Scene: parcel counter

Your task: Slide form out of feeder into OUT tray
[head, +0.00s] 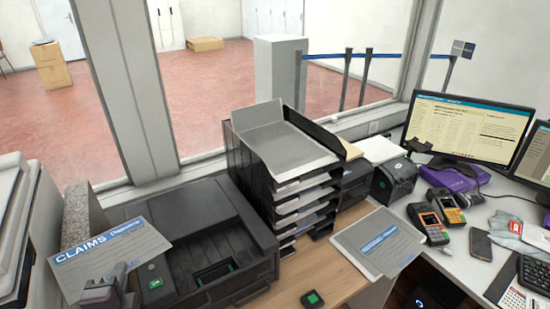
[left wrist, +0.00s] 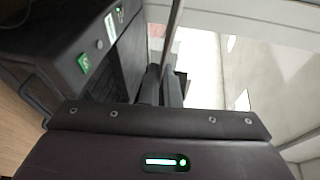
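A grey form with a blue CLAIMS strip (head: 120,243) is tilted at the left of the head view, beside and partly over the left side of the black feeder (head: 228,225). My left gripper (head: 118,280) is shut on the form's lower edge. In the left wrist view the form shows edge-on as a thin strip (left wrist: 175,35) between the fingers (left wrist: 172,88). The feeder, with its green button, also shows there (left wrist: 70,50). A stack of black trays (head: 245,165) stands behind the feeder to the right; I cannot read an OUT label. My right gripper is not in view.
Another form with a blue strip (head: 380,243) lies on the counter right of the trays. A small green-topped block (head: 313,299) is at the front edge. Card terminals (head: 428,224) and a monitor (head: 470,128) stand at the right. A window and its posts border the back.

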